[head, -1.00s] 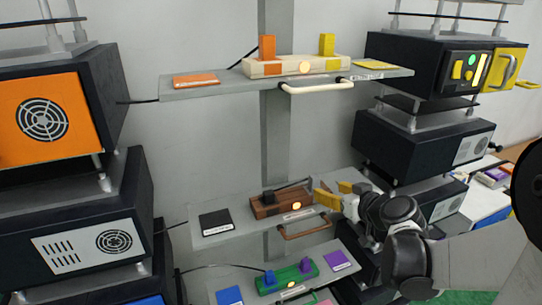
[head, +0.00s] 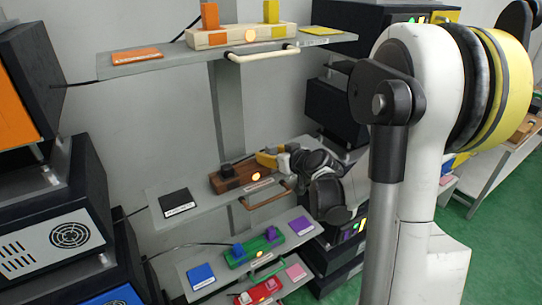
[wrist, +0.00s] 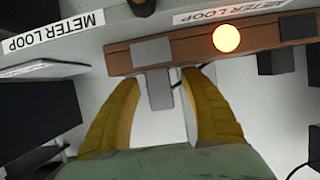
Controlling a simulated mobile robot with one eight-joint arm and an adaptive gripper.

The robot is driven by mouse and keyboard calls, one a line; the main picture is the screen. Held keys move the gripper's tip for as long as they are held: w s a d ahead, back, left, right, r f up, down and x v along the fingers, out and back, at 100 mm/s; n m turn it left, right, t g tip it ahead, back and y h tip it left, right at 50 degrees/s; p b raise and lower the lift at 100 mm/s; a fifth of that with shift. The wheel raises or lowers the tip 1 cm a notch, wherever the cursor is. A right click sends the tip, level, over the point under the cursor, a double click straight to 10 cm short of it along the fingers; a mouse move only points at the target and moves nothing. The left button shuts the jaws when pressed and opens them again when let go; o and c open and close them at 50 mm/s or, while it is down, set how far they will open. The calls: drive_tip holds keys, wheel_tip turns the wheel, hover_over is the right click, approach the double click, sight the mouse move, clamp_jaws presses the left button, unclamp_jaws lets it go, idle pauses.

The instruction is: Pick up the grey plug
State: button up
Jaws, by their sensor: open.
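The grey plug (wrist: 158,88) stands upright at the brown wooden block (wrist: 115,62) in the wrist view, with a thin dark cable near it. My gripper (wrist: 160,82) is open, with one yellow finger on each side of the plug. A gap shows on both sides, narrower on the right. In the head view the brown block (head: 238,180) sits on the middle shelf. My gripper (head: 264,158) is over its right end and hides the grey plug there. A black plug (head: 226,171) stands at the block's left end.
A lit round lamp (wrist: 227,38) is on the block's face. A brown handle (head: 268,196) sits on the shelf's front edge. A black plate (head: 175,202) lies left on the shelf. Shelves with a cream block (head: 240,37) above and a green block (head: 254,247) below are close by.

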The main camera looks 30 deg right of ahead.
clamp_jaws()
